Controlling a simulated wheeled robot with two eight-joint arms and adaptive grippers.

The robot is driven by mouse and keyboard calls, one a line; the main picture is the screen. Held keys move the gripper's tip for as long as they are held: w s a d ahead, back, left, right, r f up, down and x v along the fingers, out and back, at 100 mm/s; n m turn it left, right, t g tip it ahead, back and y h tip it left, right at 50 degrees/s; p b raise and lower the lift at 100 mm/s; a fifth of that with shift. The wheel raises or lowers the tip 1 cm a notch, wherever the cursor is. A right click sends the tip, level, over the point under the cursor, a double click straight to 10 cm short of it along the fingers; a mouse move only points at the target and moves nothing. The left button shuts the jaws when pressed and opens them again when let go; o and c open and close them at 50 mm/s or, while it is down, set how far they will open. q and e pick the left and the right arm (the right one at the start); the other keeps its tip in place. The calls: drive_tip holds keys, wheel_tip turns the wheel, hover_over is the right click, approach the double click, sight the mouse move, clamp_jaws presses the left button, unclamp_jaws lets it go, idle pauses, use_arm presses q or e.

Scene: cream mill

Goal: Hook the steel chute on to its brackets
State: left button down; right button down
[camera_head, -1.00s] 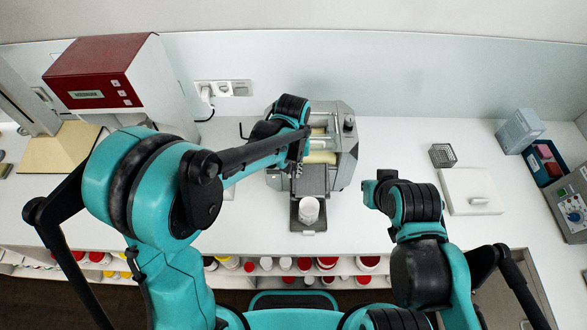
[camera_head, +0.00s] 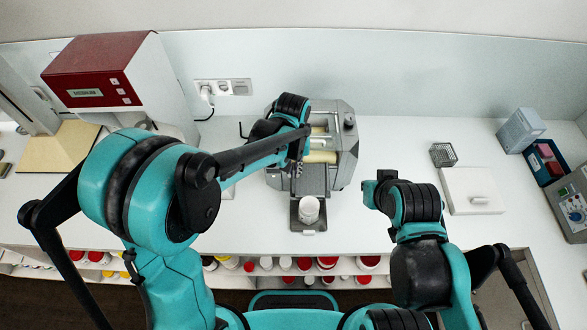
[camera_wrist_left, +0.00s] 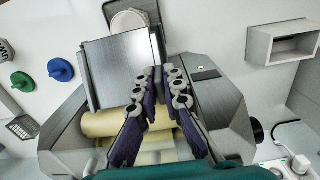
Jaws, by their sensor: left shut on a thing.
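The steel chute (camera_head: 313,180) is at the front of the grey mill (camera_head: 346,158), just in front of its cream rollers (camera_head: 322,157). In the left wrist view the chute (camera_wrist_left: 120,62) is a flat grey plate with raised side edges. My left gripper (camera_head: 297,172) is at the chute's left side. In the wrist view its fingertips (camera_wrist_left: 166,76) are closed on that side edge. The brackets cannot be made out, so I cannot tell whether the chute rests on them. My right gripper (camera_head: 371,190) is right of the mill, apart from it, its fingers unclear.
A white jar (camera_head: 309,209) stands on a dark tray (camera_head: 308,229) in front of the chute. A red and white machine (camera_head: 105,75) stands at left. A white board (camera_head: 472,204) and a wire basket (camera_head: 443,155) lie at right.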

use_arm(q)
drive_tip(key=shift+f+b, duration=0.75)
drive_tip(key=shift+b, duration=0.15)
idle(1.7)
drive_tip(key=c, duration=1.6)
unclamp_jaws()
drive_tip(key=shift+r, duration=0.1)
wheel_tip(320, 180, up, 12)
drive_tip(key=shift+f, duration=0.1)
drive_tip(key=shift+a, duration=0.1)
drive_tip(key=s+a+f+t+b, duration=0.2)
drive_tip(key=s+a+f+b, duration=0.2)
drive_tip(key=a+f+b, duration=0.2)
drive_tip(key=s+a+f+t+b, duration=0.2)
drive_tip(key=s+a+f+b, duration=0.2)
drive_tip(key=a+f+b, duration=0.1)
drive_tip(key=s+a+f+t+b, duration=0.3)
drive_tip(key=s+a+f+b, duration=0.1)
drive_tip(key=a+f+b, duration=0.2)
drive_tip(key=shift+a+f+b, duration=0.15)
drive_tip(key=shift+f+b, duration=0.25)
drive_tip(key=shift+f, duration=0.15)
drive_tip(key=shift+a+f+b, duration=0.15)
drive_tip(key=shift+f+b, duration=0.25)
drive_tip(key=shift+f, duration=0.15)
